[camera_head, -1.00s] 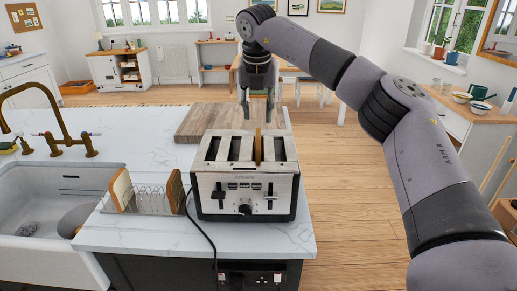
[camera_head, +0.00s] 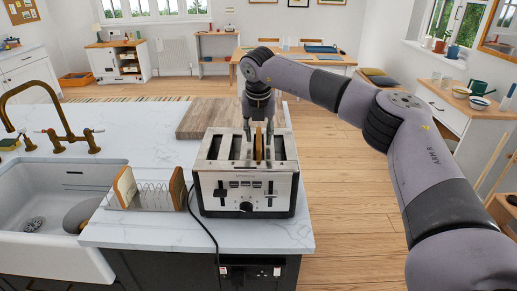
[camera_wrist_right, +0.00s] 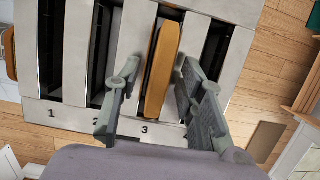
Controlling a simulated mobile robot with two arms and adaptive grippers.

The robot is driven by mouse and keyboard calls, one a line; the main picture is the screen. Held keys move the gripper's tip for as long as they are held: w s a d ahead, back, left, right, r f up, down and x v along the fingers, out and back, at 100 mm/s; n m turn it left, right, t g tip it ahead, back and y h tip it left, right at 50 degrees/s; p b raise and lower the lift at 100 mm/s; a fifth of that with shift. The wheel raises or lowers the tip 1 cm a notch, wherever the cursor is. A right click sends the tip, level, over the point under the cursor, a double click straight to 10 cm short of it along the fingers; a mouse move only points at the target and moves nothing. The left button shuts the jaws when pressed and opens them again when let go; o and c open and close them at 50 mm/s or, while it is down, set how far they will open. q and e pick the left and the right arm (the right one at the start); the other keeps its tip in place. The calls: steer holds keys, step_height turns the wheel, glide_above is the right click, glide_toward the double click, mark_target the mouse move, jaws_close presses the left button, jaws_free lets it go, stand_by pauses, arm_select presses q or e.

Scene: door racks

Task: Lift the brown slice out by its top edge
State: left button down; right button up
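The brown slice (camera_head: 258,146) stands upright in a slot of the metal toaster (camera_head: 246,188), its top edge sticking out above the slot. In the right wrist view the slice (camera_wrist_right: 161,68) is in the slot marked 3. My right gripper (camera_head: 259,136) points down over the toaster. In the right wrist view its two fingers (camera_wrist_right: 150,95) are apart, one on each side of the slice, with a gap on both sides. The other toaster slots look empty. My left gripper is not in view.
A wire rack (camera_head: 151,196) with a slice at each end stands left of the toaster. A wooden board (camera_head: 200,119) lies behind it. A sink (camera_head: 40,200) with a brass tap (camera_head: 62,125) is at the left. A black cord hangs down the counter front.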

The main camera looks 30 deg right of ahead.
jaws_close()
stand_by(0.4)
steer(key=shift+r, duration=0.15)
steer(key=shift+r, duration=0.5)
step_height(320, 180, up, 28)
steer(key=p, duration=0.9)
steer(key=shift+r, duration=0.15)
